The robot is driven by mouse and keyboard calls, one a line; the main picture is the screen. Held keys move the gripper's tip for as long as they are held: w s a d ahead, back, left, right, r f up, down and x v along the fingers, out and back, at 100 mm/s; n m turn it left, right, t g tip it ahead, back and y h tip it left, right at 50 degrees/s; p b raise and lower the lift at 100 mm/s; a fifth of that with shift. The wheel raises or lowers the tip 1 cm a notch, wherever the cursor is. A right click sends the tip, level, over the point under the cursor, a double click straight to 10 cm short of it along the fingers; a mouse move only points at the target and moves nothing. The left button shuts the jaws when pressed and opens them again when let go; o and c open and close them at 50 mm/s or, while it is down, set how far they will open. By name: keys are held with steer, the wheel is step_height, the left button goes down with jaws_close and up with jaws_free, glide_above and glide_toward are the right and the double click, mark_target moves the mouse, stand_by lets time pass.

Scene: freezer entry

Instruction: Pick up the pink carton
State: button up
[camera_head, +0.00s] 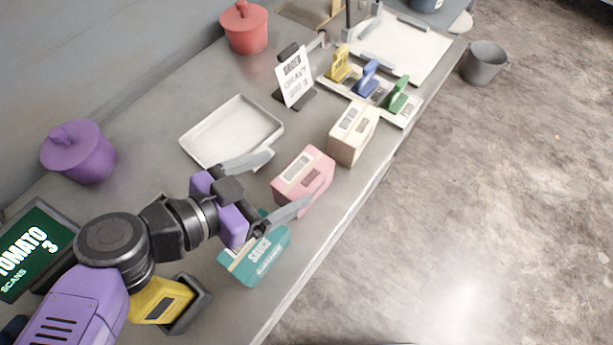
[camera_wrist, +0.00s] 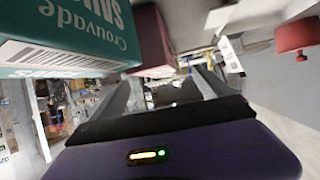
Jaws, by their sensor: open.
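The pink carton (camera_head: 304,178) stands on the grey counter (camera_head: 209,70) between the teal carton and the cream carton. My gripper (camera_head: 281,183) is open and empty, its fingers spread toward the pink carton. In the head view the near finger passes in front of the carton's lower corner, and the far finger lies to its upper left. I cannot tell whether either finger touches it. In the wrist view the pink carton (camera_wrist: 153,42) shows dark reddish at upper centre, beyond the fingers. The teal carton (camera_wrist: 65,35) is close at upper left.
The teal sauce carton (camera_head: 256,256) is just beneath the near finger. The cream carton (camera_head: 352,133) stands beyond the pink one. A white tray (camera_head: 232,131) lies behind the gripper. A yellow scanner (camera_head: 161,299) sits near my arm. The counter's front edge is close to the cartons.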

mark_target(302, 172)
steer(key=p+x, duration=0.1)
steer(key=x, duration=0.5)
steer(key=shift+s+d+p, duration=0.15)
steer(key=shift+s+p, duration=0.05)
steer(key=shift+p, duration=0.1)
steer(key=c, duration=1.8)
jaws_close()
steer(key=shift+r, duration=0.1)
